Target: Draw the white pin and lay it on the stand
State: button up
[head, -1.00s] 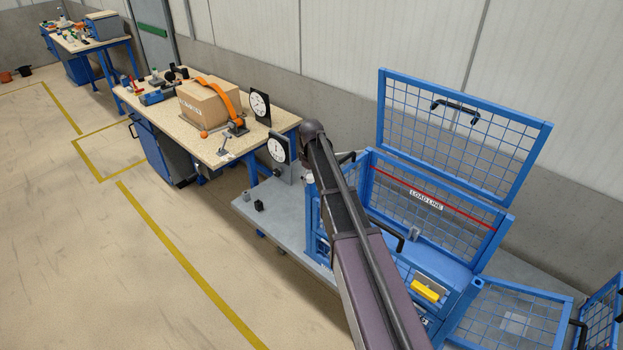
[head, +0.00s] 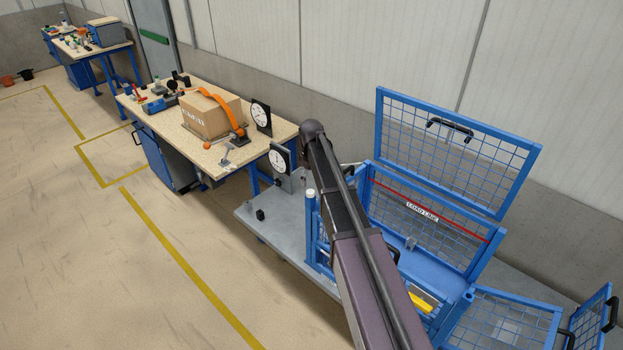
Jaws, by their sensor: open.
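A small white cylindrical piece (head: 311,193) shows at the near left corner of the blue mesh cage (head: 378,155), just left of my arm. It may be the white pin, but it is too small to be sure. I cannot tell which thing is the stand. A grey plate (head: 262,236) beside the cage carries a small black piece (head: 260,214). My arm crosses the middle of the view and hides part of the cage. My gripper is not in view.
The cage's lid is raised and a mesh door (head: 510,322) stands open at the right. A yellow block (head: 421,303) sits at the cage's front. A workbench (head: 188,138) holds a strapped carton (head: 210,117). Two dials stand near its right end. The floor at left is clear.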

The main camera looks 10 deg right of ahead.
notch_tip(320, 180, up, 6)
jog(key=p, duration=0.6)
jog(key=shift+r, duration=0.25)
jog(key=shift+f, duration=0.1)
jog(key=m+t+h+b, duration=0.8)
jog(key=m+h+b, duration=0.4)
jog(key=m+b, duration=0.85)
send_near(308, 194)
jog(key=s+a+n+b, duration=0.1)
jog(key=n+b, duration=0.1)
jog(key=n, duration=0.1)
jog(key=shift+s+a+m+t, duration=0.15)
jog(key=shift+a+m+t, duration=0.1)
jog(key=shift+a+t, duration=0.1)
jog(key=shift+d, duration=0.15)
jog(key=shift+b+x, duration=2.2)
jog(key=shift+x, duration=4.55)
